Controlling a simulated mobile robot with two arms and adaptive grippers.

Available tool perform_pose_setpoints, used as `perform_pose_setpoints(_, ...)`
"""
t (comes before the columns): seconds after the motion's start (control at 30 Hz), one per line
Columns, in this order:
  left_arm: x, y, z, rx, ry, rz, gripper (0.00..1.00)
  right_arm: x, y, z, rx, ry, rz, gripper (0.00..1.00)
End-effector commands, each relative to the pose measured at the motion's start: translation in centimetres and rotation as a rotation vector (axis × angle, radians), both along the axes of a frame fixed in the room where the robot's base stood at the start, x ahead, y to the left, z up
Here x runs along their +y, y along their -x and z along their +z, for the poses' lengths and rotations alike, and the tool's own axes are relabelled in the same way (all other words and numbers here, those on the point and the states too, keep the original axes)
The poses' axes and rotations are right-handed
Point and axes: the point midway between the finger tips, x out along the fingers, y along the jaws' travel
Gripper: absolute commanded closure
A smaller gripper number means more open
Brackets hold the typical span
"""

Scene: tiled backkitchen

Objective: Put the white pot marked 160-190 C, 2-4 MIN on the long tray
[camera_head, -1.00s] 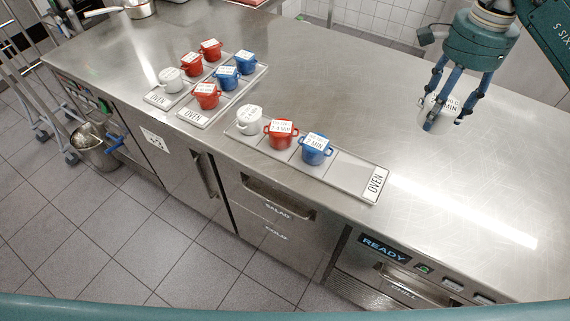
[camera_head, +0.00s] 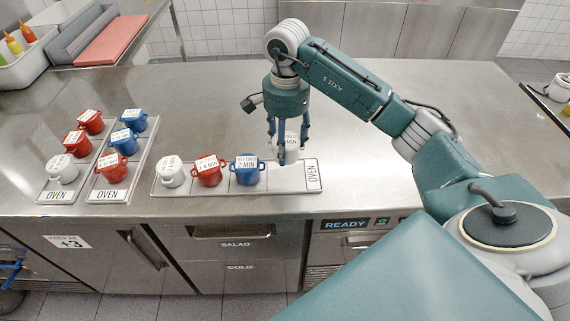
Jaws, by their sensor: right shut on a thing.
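My right gripper (camera_head: 288,135) points down with its fingers closed around a white pot (camera_head: 291,154). The pot has a white label on top, only partly readable, ending in "MIN". It is at the empty right-hand place of the long tray (camera_head: 290,183), beside the OVEN plate. I cannot tell whether its base touches the tray. The fingers hide part of it. On the same tray stand another white pot (camera_head: 171,174), a red pot (camera_head: 208,174) and a blue pot (camera_head: 246,174), left to right.
Two more OVEN trays lie to the left: one (camera_head: 60,196) with a white pot and two red pots, one (camera_head: 107,196) with a red pot and two blue pots. The counter (camera_head: 200,100) behind is clear. A white pot (camera_head: 557,88) stands at far right.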

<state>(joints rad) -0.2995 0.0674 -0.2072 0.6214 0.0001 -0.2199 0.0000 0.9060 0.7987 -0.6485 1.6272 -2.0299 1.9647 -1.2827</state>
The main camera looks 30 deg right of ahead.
Motion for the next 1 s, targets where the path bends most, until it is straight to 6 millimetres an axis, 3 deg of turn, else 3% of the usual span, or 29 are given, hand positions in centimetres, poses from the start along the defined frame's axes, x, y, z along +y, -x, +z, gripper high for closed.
perform_pose_setpoints(0.1,1.0,0.0,1.1,0.0,-0.011,0.001,0.26,0.0,0.1,-2.1,0.003,0.001,0.0,0.82)
perform_pose_setpoints(0.27,2.0,-0.1,1.3,-0.001,-0.022,0.004,0.26,-0.1,-0.1,-3.6,-0.001,0.001,-0.001,0.82)
perform_pose_setpoints(0.6,1.6,0.0,2.4,0.0,-0.018,0.006,0.26,0.0,0.0,-7.3,0.001,0.0,0.0,0.82)
perform_pose_setpoints(0.97,0.8,0.1,1.9,0.001,-0.009,0.002,0.26,-0.1,-0.1,-8.0,-0.003,0.001,0.0,0.82)
perform_pose_setpoints(1.0,0.8,0.1,1.9,0.001,-0.009,0.002,0.26,-0.1,0.0,-8.0,-0.001,0.002,0.0,0.41)
